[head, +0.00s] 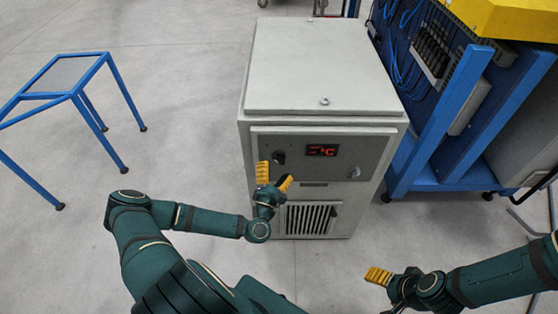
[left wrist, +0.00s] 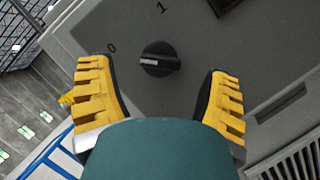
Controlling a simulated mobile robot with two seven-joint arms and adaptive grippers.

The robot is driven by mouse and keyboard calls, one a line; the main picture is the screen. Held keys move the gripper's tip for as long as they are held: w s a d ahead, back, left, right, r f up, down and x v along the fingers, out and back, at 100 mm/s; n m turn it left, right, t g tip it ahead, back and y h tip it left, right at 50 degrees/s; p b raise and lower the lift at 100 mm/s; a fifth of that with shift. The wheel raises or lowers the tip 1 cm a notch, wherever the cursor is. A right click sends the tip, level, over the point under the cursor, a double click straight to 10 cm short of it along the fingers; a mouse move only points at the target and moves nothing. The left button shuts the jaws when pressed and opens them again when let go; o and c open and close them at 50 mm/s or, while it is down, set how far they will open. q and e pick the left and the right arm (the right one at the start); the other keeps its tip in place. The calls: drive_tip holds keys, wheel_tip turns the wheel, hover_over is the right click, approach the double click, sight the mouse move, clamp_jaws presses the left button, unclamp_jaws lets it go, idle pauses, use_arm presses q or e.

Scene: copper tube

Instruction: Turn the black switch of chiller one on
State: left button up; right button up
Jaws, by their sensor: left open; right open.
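The chiller (head: 320,70) is a light grey cabinet with a dark grey front panel. Its round black switch (head: 279,157) is at the panel's left and also shows in the left wrist view (left wrist: 160,59), near the marks 0 and 1. A pale bar crosses the knob roughly level in that view; which mark it points to is unclear. My left gripper (head: 275,176) is open in front of the panel, its yellow fingers on either side of the switch in the wrist view, with no visible contact. My right gripper (head: 381,277) is low at right, away from the chiller; its opening is hard to see.
A lit red display (head: 322,150) and a small knob (head: 355,172) are on the same panel, above a vent grille (head: 310,218). A blue-framed table (head: 75,75) stands at left. A blue rack (head: 440,110) with cables stands close on the right. The floor between table and chiller is clear.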

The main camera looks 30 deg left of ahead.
sight(279, 158)
use_arm(q)
drive_tip(key=shift+x, duration=1.7)
drive_tip(key=c, duration=1.2)
